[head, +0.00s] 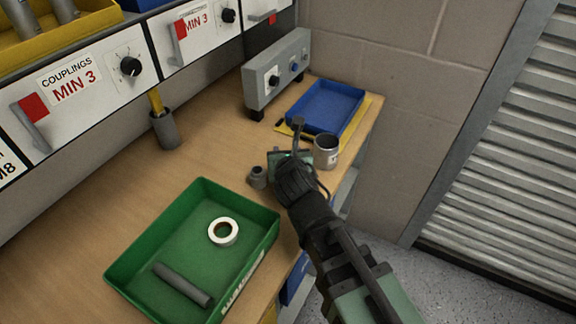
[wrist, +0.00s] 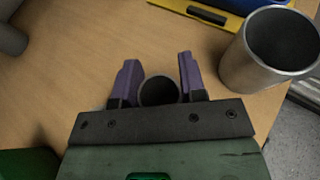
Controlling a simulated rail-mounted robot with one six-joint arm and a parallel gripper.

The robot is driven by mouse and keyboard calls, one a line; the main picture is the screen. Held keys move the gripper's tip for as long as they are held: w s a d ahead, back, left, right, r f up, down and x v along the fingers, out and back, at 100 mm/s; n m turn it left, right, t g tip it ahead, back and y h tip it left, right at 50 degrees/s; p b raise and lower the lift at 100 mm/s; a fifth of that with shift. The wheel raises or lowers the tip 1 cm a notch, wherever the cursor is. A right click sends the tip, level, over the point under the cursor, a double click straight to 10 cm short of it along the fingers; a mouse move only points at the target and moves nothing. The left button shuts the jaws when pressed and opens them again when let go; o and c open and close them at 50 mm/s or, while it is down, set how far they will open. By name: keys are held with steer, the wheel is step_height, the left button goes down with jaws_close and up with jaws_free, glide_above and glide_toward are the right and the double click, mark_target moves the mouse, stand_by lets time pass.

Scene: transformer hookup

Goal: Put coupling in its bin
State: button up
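A small grey coupling (head: 258,177) stands on the wooden bench, just beyond the right corner of the green tray. In the wrist view its dark round opening (wrist: 158,90) shows between my two purple fingers. My gripper (wrist: 158,80) is open, with its fingers on either side of the coupling; a small gap shows at the right finger. How far the fingertips are above or around it cannot be told. In the head view my gripper (head: 288,157) is just right of the coupling, its fingertips not clear. A bin front labelled COUPLINGS (head: 75,82) is at upper left.
A metal cup (head: 326,152) stands close to the right of my gripper. The green tray (head: 125,265) holds a white ring (head: 223,231) and a grey rod (head: 183,284). A blue tray (head: 326,105), a grey box (head: 277,72) and a pencil holder (head: 166,130) stand farther back.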

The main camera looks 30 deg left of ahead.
steer(key=c, duration=0.3)
step_height(320, 180, up, 20)
steer(key=p, duration=2)
steer(key=shift+r, duration=0.15)
